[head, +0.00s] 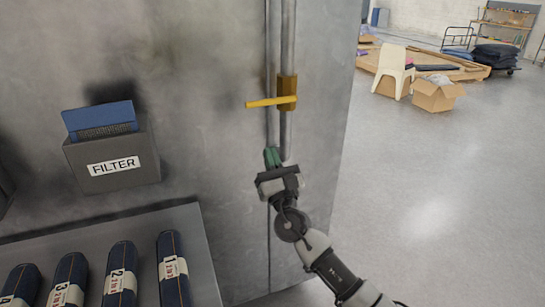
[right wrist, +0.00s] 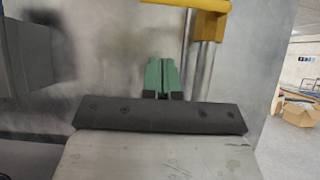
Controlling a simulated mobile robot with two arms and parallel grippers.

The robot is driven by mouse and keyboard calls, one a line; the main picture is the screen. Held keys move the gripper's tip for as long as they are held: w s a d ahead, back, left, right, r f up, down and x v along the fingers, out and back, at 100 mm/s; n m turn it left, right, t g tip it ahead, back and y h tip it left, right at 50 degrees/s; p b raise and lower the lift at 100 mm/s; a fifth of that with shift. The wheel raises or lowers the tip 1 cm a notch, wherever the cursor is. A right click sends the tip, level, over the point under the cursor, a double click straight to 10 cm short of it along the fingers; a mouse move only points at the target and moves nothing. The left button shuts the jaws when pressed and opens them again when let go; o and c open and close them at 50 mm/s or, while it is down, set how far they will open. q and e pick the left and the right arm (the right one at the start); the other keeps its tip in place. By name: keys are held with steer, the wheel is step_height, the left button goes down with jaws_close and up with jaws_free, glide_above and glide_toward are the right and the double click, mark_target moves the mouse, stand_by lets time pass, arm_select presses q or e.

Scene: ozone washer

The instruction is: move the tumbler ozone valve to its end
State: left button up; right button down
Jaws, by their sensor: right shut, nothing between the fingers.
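The ozone valve is a brass-coloured body (head: 287,91) on a vertical pipe, with a yellow handle (head: 265,102) that points left, roughly level. In the right wrist view the valve body (right wrist: 209,24) and the handle (right wrist: 185,3) show at the top edge, the handle partly cut off. My right gripper (head: 272,157) is below the handle, near the pipe and apart from the valve. Its green fingers (right wrist: 162,77) are together with nothing between them. My left gripper is not in view.
A grey filter box (head: 113,160) is on the metal wall at the left. Several rolled denim pieces (head: 172,268) lie on a shelf (head: 205,265) at the lower left. Open floor (head: 430,190) lies to the right, with a white chair (head: 394,70) and a cardboard box (head: 437,96) farther back.

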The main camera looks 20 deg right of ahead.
mark_target(270, 100)
steer(key=w+r+p, duration=0.4)
steer(key=w+r, duration=0.1)
steer(key=r, duration=0.2)
steer(key=shift+w, duration=0.4)
steer(key=shift+w+a, duration=0.1)
steer(key=shift+r, duration=0.2)
